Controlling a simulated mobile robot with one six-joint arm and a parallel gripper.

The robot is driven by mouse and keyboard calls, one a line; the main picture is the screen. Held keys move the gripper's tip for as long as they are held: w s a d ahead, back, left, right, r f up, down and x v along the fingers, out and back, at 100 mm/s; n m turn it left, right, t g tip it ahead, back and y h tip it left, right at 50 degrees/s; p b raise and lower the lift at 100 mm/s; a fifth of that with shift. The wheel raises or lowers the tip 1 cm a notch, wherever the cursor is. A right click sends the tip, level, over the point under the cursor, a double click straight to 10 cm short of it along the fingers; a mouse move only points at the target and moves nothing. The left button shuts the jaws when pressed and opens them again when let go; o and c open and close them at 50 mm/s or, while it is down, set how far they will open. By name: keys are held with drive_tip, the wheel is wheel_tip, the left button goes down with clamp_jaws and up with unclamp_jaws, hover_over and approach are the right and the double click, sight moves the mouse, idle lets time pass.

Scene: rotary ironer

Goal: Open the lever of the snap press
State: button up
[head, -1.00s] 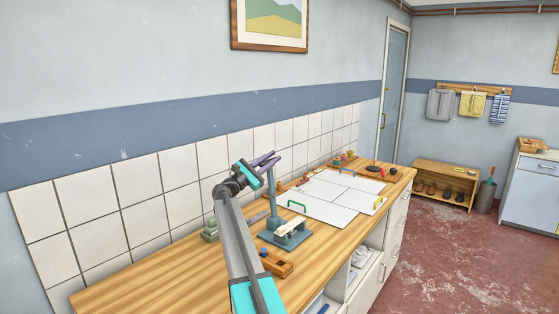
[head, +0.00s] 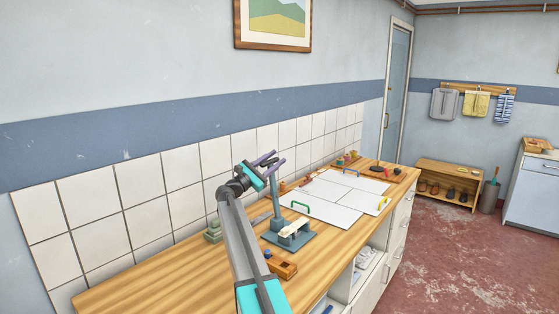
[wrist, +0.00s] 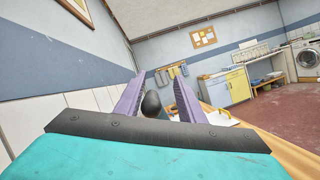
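The snap press (head: 289,238) stands on the wooden counter, with a blue-grey base, an upright column and a pale pad low at its front. My gripper (head: 271,163) is at the top of the column in the head view. Its two purple fingers are apart. In the wrist view my gripper (wrist: 157,95) is open, and a dark rounded knob (wrist: 152,105) shows between the fingers, with no clear contact. The knob appears to be the end of the press lever. The rest of the lever is hidden behind my gripper and arm in the head view.
White panels (head: 338,196) with coloured handles lie on the counter behind the press. A small wooden box (head: 283,267) sits in front of it, and stacked green blocks (head: 213,231) stand left of my arm. The tiled wall (head: 180,170) runs close along the left.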

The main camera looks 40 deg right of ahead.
drive_tip(key=b+v, duration=0.3)
drive_tip(key=v, duration=1.1)
drive_tip(key=shift+b, duration=0.35)
drive_tip(key=shift+w, duration=0.1)
